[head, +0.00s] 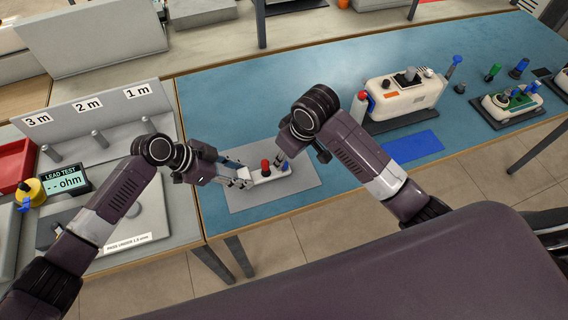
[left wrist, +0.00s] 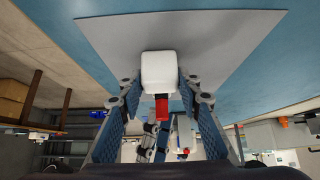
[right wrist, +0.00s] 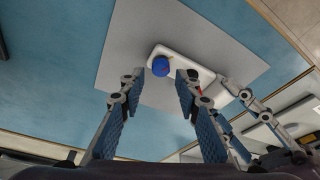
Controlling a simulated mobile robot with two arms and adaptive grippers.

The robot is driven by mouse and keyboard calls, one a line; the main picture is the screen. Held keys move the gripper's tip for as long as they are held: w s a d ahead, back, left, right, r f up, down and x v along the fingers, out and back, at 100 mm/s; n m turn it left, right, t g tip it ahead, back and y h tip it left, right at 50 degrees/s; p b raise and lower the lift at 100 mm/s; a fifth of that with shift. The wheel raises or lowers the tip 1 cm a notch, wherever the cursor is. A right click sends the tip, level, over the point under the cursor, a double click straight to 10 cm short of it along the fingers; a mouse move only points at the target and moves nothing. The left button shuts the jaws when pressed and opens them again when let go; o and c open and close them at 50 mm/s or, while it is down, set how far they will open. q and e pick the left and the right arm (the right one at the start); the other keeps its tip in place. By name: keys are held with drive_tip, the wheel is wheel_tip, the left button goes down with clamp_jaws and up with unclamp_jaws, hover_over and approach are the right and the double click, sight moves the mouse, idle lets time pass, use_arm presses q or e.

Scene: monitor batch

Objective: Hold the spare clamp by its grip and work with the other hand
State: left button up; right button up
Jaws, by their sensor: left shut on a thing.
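The spare clamp (head: 258,175) is a small white body with a red knob (head: 265,164) and a blue knob (head: 285,167). It lies on a grey mat (head: 305,184) on the blue bench. My left gripper (head: 243,178) is shut on its white left end; in the left wrist view the fingers flank the white end (left wrist: 159,68), with the red knob (left wrist: 162,107) beyond. My right gripper (right wrist: 157,80) is open over the other end. The blue knob (right wrist: 160,66) shows between its fingertips, and contact cannot be told. In the head view its fingers are partly hidden by my right wrist.
A larger white device (head: 404,100) stands on a dark base farther right, with a blue pad (head: 413,147) before it. A smaller green-and-white device (head: 510,104) is at far right. On the left stand a LEAD TEST meter (head: 62,185), a yellow spool (head: 30,192) and a pegged panel (head: 90,110).

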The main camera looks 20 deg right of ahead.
drive_tip(key=m, duration=0.2)
drive_tip(key=shift+a+m+h, duration=0.15)
drive_tip(key=shift+m+h, duration=0.25)
drive_tip(key=shift+f, duration=0.15)
drive_tip(key=shift+f, duration=1.1)
drive_tip(key=shift+c, duration=0.2)
drive_tip(key=c, duration=0.8)
drive_tip(key=n, duration=0.1)
drive_tip(key=n+y, duration=0.1)
drive_tip(key=n, duration=0.3)
drive_tip(key=shift+w+d, duration=0.1)
drive_tip(key=shift+d, duration=0.25)
clamp_jaws()
drive_tip(key=shift+a+n+g+y, duration=0.1)
drive_tip(key=shift+n+g+y, duration=0.4)
drive_tip(key=shift+n, duration=1.1)
